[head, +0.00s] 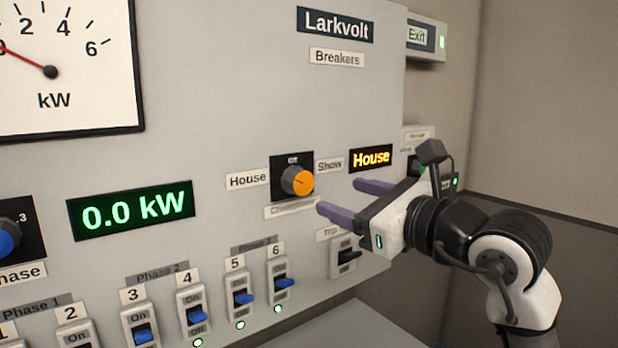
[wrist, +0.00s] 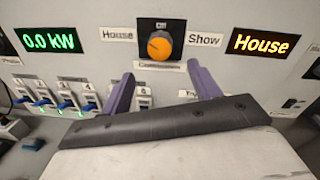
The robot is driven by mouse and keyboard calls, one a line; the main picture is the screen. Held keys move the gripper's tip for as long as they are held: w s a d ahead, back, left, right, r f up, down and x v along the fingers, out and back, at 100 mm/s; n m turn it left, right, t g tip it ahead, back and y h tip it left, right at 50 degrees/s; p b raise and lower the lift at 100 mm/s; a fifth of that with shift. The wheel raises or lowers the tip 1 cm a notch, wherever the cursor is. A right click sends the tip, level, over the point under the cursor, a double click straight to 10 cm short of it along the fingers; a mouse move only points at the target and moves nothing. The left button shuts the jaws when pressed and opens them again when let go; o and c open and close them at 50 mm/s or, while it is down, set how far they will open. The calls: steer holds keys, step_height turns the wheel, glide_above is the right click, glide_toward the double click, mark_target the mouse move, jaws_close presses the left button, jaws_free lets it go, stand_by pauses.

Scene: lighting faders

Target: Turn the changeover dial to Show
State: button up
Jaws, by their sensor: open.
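The changeover dial (head: 298,180) is an orange knob on a black plate, with "House" on its left, "Off" above and "Show" on its right. In the wrist view the dial (wrist: 160,46) has a dark pointer mark that seems to lean up and left, towards House. The display (head: 371,158) right of it reads "House" in orange. My gripper (head: 338,196) is open, its purple fingers pointing at the panel, apart from the dial and to its right in the head view. In the wrist view the dial shows just beyond and between the fingertips (wrist: 160,70). Nothing is between the fingers.
Several blue breaker switches (head: 197,316) run along the panel bottom. A black trip switch (head: 347,256) sits below my gripper. A green readout (head: 133,210) shows 0.0 kW. A small box (head: 418,140) is on the wall behind my gripper. The space before the dial is clear.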

mark_target(305, 184)
steer(key=p+x, duration=0.2)
steer(key=x, duration=0.7)
steer(key=shift+p, duration=0.35)
steer(key=c, duration=1)
